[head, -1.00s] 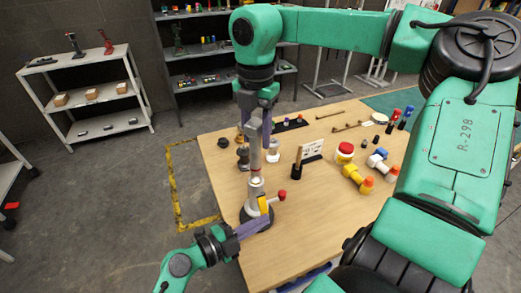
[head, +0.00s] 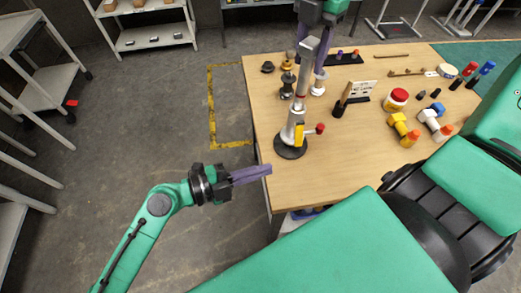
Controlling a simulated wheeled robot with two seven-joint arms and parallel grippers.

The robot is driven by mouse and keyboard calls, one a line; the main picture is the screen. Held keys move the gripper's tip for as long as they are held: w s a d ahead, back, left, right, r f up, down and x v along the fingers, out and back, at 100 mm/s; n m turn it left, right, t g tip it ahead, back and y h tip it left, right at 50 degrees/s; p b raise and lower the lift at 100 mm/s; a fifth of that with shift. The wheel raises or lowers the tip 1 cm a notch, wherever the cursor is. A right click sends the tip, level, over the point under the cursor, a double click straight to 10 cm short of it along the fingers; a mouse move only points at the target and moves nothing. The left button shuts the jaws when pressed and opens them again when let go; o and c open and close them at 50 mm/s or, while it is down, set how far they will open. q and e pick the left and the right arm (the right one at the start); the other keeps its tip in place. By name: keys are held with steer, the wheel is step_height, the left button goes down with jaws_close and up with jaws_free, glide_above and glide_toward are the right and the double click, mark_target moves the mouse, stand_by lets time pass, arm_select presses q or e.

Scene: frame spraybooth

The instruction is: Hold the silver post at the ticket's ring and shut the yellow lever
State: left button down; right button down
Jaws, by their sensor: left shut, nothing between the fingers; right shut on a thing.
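The silver post (head: 304,75) stands upright in a stand with a round black base (head: 290,148) near the table's left edge. The yellow lever (head: 299,133) lies close along the stand's collar, and a red knob sticks out to its right. I cannot tell whether the lever is fully shut. My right gripper (head: 317,45) comes down from the top edge and is shut on the upper part of the silver post, which partly hides its fingers. My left gripper (head: 268,169) is shut and empty, left of and below the stand, by the table's left edge.
A dark upright piece (head: 338,109) stands beside the ticket. A red-and-white jar (head: 396,98) and yellow (head: 404,129) and white (head: 434,122) fittings lie to the right. Dark and brass spools (head: 287,80) stand behind the post. The wooden table's (head: 345,165) front part is clear.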

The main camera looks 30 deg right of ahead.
steer(key=shift+c, duration=1.7)
jaws_free()
step_height(320, 180, up, 12)
steer(key=shift+a+r, duration=0.1)
steer(key=shift+a, duration=0.05)
